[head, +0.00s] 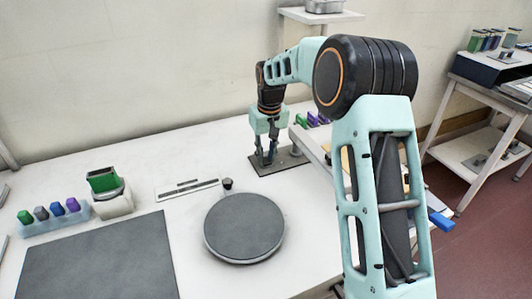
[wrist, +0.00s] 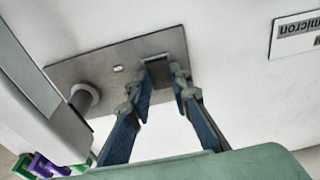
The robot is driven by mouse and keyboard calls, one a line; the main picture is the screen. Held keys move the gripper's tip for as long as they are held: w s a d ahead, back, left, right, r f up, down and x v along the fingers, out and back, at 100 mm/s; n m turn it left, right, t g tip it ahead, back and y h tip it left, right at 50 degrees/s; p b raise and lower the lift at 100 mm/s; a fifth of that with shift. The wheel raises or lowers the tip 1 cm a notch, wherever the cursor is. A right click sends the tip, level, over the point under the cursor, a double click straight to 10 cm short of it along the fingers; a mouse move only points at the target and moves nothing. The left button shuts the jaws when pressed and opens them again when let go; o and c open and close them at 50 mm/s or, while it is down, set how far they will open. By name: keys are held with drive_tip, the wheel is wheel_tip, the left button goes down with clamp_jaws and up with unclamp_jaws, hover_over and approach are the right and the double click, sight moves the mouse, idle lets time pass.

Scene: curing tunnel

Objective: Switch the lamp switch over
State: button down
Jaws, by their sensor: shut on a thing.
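A flat grey metal plate (head: 290,163) lies on the white table below my gripper (head: 266,161). In the wrist view the plate (wrist: 100,62) carries a small grey block (wrist: 157,59), which I take for the lamp switch, a small light spot, and a round post (wrist: 84,97) at its left. My gripper (wrist: 162,76) points down with its fingertips on either side of the switch, shut on it. The fingers partly hide the switch, and its exact position cannot be told.
A round dark disc (head: 244,226) and a dark mat (head: 100,262) lie on the table's near part. A labelled strip (head: 188,189) lies left of the plate. A green-topped device (head: 104,183) stands at the left beside a rack of coloured pieces. A raised light structure borders the plate's right.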

drive_tip(key=c, duration=1.8)
unclamp_jaws()
drive_tip(key=shift+o, duration=0.2)
wheel_tip(320, 180, up, 12)
drive_tip(key=s, duration=0.1)
drive_tip(key=shift+s+d, duration=0.25)
drive_tip(key=shift+d, duration=0.1)
